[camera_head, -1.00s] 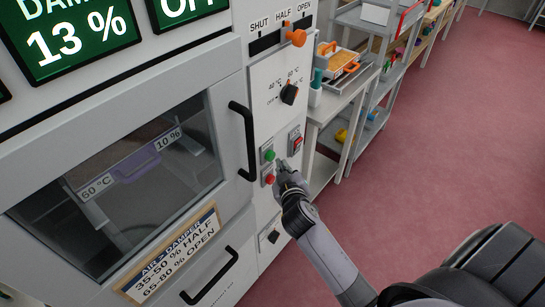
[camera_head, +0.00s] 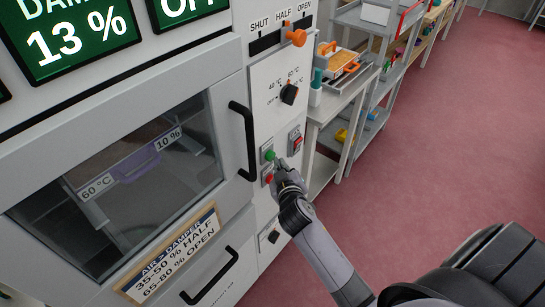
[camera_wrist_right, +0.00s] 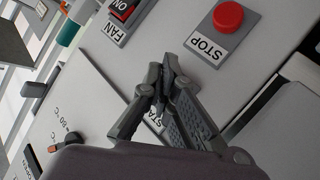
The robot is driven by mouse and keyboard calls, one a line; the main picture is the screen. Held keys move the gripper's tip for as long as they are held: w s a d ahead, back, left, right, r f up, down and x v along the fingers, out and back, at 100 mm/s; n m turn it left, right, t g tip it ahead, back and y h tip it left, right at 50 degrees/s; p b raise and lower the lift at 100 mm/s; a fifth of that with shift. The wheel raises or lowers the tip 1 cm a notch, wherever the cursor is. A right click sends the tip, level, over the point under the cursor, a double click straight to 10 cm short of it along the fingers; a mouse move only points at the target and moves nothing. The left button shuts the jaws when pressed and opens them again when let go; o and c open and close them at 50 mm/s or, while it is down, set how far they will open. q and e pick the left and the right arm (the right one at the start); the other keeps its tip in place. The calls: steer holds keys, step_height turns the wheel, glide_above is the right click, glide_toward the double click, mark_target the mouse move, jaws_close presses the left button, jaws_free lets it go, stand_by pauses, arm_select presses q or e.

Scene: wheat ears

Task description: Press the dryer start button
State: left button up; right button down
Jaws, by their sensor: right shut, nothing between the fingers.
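The dryer's control panel (camera_head: 262,82) carries a green start button (camera_head: 269,155), with a red stop button (camera_head: 268,178) below it. My right gripper (camera_head: 279,163) is shut and empty, its tips close to the green button's lower right side. I cannot tell whether they touch it. In the right wrist view the shut fingers (camera_wrist_right: 165,78) point at the panel and cover part of the START label (camera_wrist_right: 156,121). The green button is hidden there. The red stop button (camera_wrist_right: 228,16) shows clear of the fingers. My left gripper is not in view.
A black door handle (camera_head: 243,140) stands out left of the buttons. The red fan switch (camera_head: 297,142) is to their right. A black dial (camera_head: 289,94) and an orange damper knob (camera_head: 296,37) sit above. A display (camera_head: 190,8) reads OFF. The floor at right is clear.

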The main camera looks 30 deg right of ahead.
steer(key=shift+w+a, duration=0.2)
steer(key=shift+w, duration=0.3)
stand_by(0.8)
steer(key=shift+r, duration=0.1)
steer(key=shift+s+d, duration=0.35)
steer(key=shift+s, duration=0.55)
steer(key=s, duration=0.1)
steer(key=s+d+p, duration=0.1)
steer(key=s, duration=0.1)
steer(key=s+d, duration=0.1)
steer(key=shift+s+p, duration=0.3)
stand_by(0.8)
